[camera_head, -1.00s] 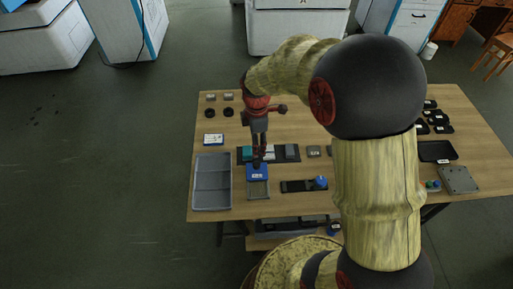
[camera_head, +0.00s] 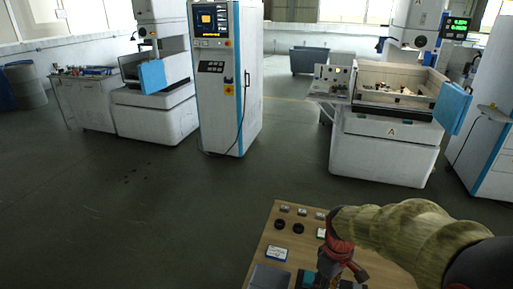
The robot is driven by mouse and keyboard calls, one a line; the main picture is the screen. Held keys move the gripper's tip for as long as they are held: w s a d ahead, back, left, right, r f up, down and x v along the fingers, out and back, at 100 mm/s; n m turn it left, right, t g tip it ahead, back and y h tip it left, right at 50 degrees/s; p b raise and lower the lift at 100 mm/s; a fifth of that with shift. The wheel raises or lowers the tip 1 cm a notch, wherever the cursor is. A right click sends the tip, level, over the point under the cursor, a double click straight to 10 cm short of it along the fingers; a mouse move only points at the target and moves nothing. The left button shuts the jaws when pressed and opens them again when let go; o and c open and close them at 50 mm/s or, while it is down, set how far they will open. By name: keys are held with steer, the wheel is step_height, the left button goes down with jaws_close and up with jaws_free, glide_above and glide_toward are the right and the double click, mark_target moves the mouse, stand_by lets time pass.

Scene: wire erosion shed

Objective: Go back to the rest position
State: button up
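My gripper (camera_head: 334,268) is at the bottom edge of the head view, at the end of my bamboo-patterned arm. It hangs over the wooden table (camera_head: 263,240). Its red and grey body shows, but its fingertips are cut off by the picture's bottom edge. I cannot see whether it is open or holds anything. Part of a teal piece (camera_head: 305,279) shows just left of it.
A grey tray (camera_head: 268,278), a white card (camera_head: 276,254), two black round pieces (camera_head: 289,226) and small grey blocks (camera_head: 302,211) lie on the table. White machines (camera_head: 385,150) and a control cabinet (camera_head: 228,80) stand beyond. Open floor (camera_head: 120,220) lies left.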

steer(key=s+a+r+m+t, duration=0.1)
steer(key=s+r+m+t, duration=0.2)
steer(key=s+r, duration=0.4)
steer(key=s+r+m+t, duration=0.3)
steer(key=s+r, duration=0.4)
steer(key=r, duration=0.5)
steer(key=shift+s+a+r+m, duration=0.2)
steer(key=shift+a+r+m, duration=0.15)
steer(key=shift+m, duration=0.35)
